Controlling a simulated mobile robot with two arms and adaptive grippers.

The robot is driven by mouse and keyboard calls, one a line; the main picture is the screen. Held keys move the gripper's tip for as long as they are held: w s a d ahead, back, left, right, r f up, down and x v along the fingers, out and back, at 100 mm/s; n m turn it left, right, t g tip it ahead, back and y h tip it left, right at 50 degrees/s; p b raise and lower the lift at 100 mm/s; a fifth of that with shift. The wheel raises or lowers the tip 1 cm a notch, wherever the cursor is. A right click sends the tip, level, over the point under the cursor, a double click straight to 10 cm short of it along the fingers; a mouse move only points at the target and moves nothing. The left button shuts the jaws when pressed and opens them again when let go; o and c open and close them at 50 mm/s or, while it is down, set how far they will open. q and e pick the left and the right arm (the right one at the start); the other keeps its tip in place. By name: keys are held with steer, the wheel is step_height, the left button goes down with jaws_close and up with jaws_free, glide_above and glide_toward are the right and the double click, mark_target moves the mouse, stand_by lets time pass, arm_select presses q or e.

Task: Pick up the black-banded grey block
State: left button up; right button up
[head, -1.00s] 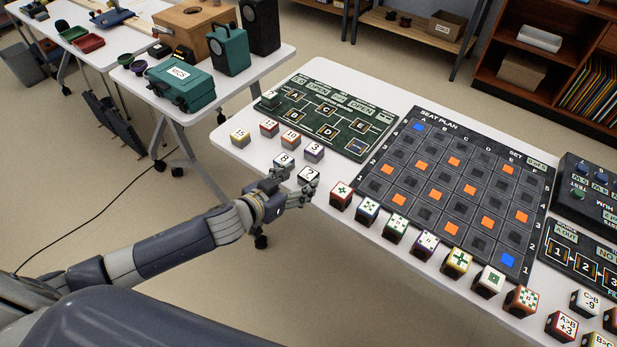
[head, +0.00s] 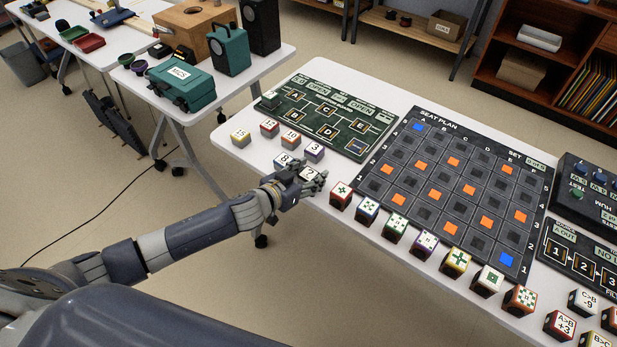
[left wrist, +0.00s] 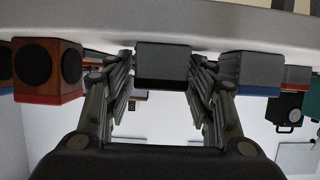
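The black-banded grey block (left wrist: 163,62) shows in the left wrist view between my two fingers, its grey body above and a black band at its lower edge. It appears to be the block marked 2 (head: 312,174) in the head view, at the table's near edge. My left gripper (head: 302,183) is at this block, partly covering it; in the left wrist view its fingers (left wrist: 163,90) are open on either side. Contact cannot be told. My right gripper is not in view.
A blue-banded grey block (left wrist: 245,70) stands close beside one finger; a red-brown block with black circles (left wrist: 45,68) is on the other side. A red cross block (head: 341,194) and the block marked 8 (head: 284,161) flank the gripper on the white table (head: 232,140).

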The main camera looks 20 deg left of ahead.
arm_select(q)
steer(key=c, duration=0.6)
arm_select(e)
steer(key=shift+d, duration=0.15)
arm_select(q)
steer(key=shift+r, duration=0.15)
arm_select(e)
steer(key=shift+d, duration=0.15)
